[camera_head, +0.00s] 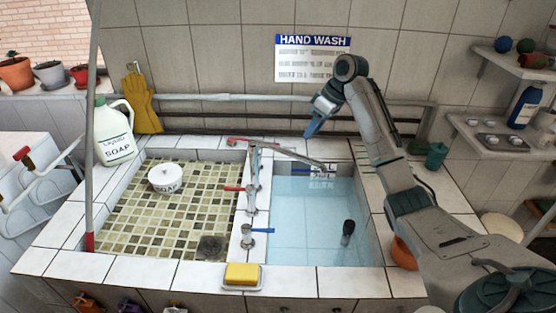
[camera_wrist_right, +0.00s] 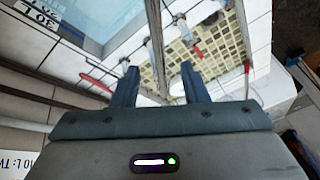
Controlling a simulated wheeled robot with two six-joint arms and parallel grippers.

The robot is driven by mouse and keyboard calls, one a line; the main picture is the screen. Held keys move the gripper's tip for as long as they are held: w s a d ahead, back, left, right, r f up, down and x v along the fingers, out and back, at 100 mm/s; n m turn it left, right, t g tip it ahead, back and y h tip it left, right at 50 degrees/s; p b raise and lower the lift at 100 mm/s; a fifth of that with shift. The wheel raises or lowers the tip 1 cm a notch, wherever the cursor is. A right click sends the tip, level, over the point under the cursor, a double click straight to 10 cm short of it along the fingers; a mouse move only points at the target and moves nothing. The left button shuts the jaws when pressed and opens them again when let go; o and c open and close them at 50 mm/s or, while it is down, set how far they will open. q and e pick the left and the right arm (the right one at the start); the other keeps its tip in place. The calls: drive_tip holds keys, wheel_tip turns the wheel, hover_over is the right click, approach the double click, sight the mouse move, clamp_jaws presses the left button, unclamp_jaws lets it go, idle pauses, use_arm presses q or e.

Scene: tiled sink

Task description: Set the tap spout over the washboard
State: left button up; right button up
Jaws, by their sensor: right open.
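The tap (camera_head: 253,170) stands on the tiled divider between the two basins. Its long grey spout (camera_head: 300,157) reaches right over the blue-water basin, and a red-tipped bar (camera_head: 235,140) points left from its top. My left gripper is not in view.
The left basin has a green mosaic floor with a white pot (camera_head: 166,179). A soap jug (camera_head: 115,132) stands at its back left corner. A yellow sponge (camera_head: 242,275) lies on the front rim. Pipes (camera_head: 230,98) run along the back wall. Shelves (camera_head: 490,140) stick out at right.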

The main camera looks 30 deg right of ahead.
drive_tip(key=x, duration=0.8)
drive_tip(key=shift+w+a+f, duration=0.1)
drive_tip(key=shift+w+f, duration=0.1)
drive_tip(key=shift+w, duration=0.15)
drive_tip(key=shift+w+f, duration=0.1)
drive_tip(key=shift+f, duration=0.3)
drive_tip(key=shift+a, duration=0.1)
drive_tip(key=shift+c, duration=0.7)
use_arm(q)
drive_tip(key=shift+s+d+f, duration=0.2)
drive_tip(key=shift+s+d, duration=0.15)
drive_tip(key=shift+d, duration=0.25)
use_arm(e)
clamp_jaws()
